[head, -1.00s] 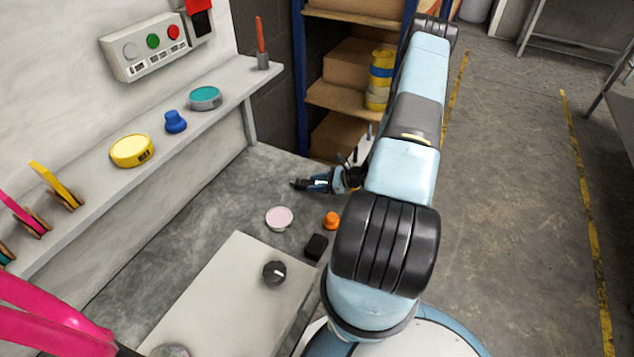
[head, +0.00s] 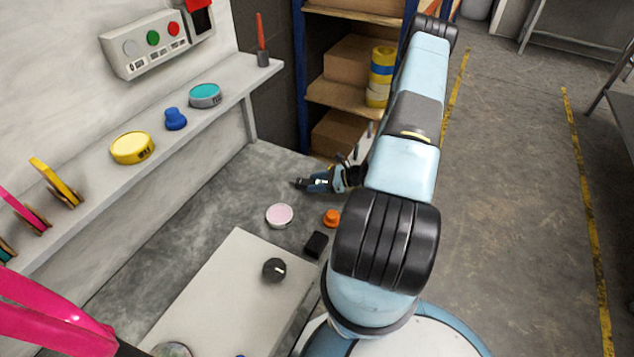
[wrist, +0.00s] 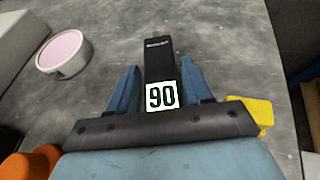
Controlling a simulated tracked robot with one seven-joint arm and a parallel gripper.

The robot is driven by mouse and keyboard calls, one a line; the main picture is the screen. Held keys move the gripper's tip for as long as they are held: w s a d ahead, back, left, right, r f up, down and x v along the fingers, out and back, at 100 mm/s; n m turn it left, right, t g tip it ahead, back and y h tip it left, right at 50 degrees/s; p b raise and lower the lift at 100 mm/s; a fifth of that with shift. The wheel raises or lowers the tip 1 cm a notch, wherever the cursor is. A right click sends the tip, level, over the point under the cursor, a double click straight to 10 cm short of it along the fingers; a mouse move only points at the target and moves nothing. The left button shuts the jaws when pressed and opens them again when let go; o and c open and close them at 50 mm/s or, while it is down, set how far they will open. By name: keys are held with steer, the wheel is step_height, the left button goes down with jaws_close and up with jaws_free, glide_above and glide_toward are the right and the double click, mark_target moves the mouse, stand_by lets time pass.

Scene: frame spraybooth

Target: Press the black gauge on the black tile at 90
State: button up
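A black bar-like gauge (wrist: 158,62) with a white "90" label lies between the two blue fingers of my gripper (wrist: 160,88) in the wrist view. The fingers appear closed on its sides, and its far end sticks out ahead of them. In the head view my gripper (head: 312,184) is low over the far part of the grey table, with a dark tip beyond its fingers. A small black block (head: 316,245) lies on the table nearer to me, apart from my gripper. I cannot tell whether that block is the black tile.
A pink round piece (head: 279,216) and an orange knob (head: 332,218) are on the table near my gripper. A white box (head: 225,290) with a black knob (head: 274,270) stands in front. A wall shelf (head: 222,118) holds colored pieces. Table left of my gripper is clear.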

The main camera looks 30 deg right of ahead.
steer(key=o, duration=0.4)
steer(key=v, duration=1.3)
steer(key=shift+s+d+r, duration=0.2)
steer(key=shift+s+d, duration=0.05)
steer(key=w+a+r+n+g+h, duration=0.1)
steer(key=a+r+n+g, duration=0.3)
steer(key=r, duration=0.6)
steer(key=a+r+n+g+h, duration=0.1)
steer(key=a+r+n, duration=0.4)
steer(key=r, duration=0.6)
steer(key=w+a+r+n+g+h, duration=0.1)
steer(key=a+r+n+g, duration=0.3)
steer(key=r, duration=0.6)
steer(key=s+a+r+n+t+h, duration=0.2)
steer(key=s+a+r+n, duration=0.2)
steer(key=s+r, duration=0.2)
steer(key=s+a+r+n+t+h, duration=0.2)
steer(key=s+a+r+n+h, duration=0.1)
steer(key=s+r, duration=0.3)
steer(key=s+a+r+n+t+h, duration=0.2)
steer(key=s+a+r+n, duration=0.2)
steer(key=r, duration=0.6)
steer(key=shift+s+a+n+h, duration=0.15)
steer(key=shift+s+n, duration=0.3)
steer(key=shift+s, duration=0.15)
steer(key=shift+s+a+n+h, duration=0.2)
steer(key=shift+s+n, duration=0.25)
steer(key=shift+s, duration=0.15)
